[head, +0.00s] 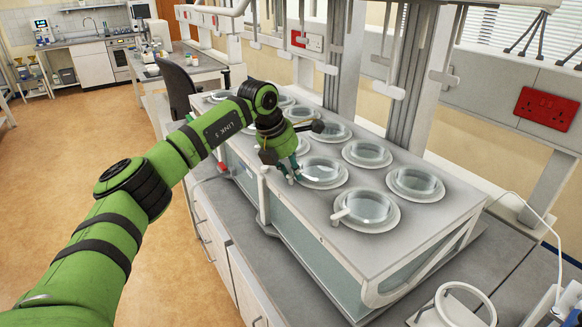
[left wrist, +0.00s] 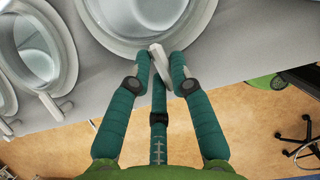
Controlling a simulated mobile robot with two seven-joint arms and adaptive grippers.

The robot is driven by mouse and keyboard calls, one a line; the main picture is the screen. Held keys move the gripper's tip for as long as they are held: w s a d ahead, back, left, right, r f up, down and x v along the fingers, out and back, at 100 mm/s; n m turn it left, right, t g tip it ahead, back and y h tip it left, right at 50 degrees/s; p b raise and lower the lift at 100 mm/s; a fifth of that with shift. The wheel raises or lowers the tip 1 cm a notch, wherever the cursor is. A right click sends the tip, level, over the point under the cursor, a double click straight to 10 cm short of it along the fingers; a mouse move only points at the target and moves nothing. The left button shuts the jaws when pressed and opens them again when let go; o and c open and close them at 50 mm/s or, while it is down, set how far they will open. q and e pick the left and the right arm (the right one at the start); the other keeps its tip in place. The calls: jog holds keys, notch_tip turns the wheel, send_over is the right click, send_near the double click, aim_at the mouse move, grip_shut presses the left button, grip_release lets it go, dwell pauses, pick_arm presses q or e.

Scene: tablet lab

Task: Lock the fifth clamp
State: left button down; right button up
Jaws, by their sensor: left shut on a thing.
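The clamp held by my left gripper is a short white lever (left wrist: 158,62) at the rim of a round glass-lidded well (head: 323,170). My left gripper (head: 293,178) is at the front-left edge of that well. In the left wrist view, the fingertips of my left gripper (left wrist: 166,72) are closed around the lever from both sides, and its upper end stays visible. In the head view the fingers mostly hide this lever. I cannot tell from the frames which number this clamp has. My right gripper is not in view.
The grey tablet tester (head: 405,237) carries several lidded wells in two rows. A neighbouring well (head: 369,206) has its own white clamp lever (head: 341,214); another lever (left wrist: 51,106) shows in the wrist view. Grey uprights (head: 408,75) stand behind. The floor (head: 85,125) at left is clear.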

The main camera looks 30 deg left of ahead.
pick_arm(q)
jog(key=shift+m, duration=0.5)
jog(key=c, duration=1.4)
grip_release()
jog(key=v, duration=1.2)
jog(key=shift+w+a, duration=0.1)
jog(key=shift+a, duration=0.05)
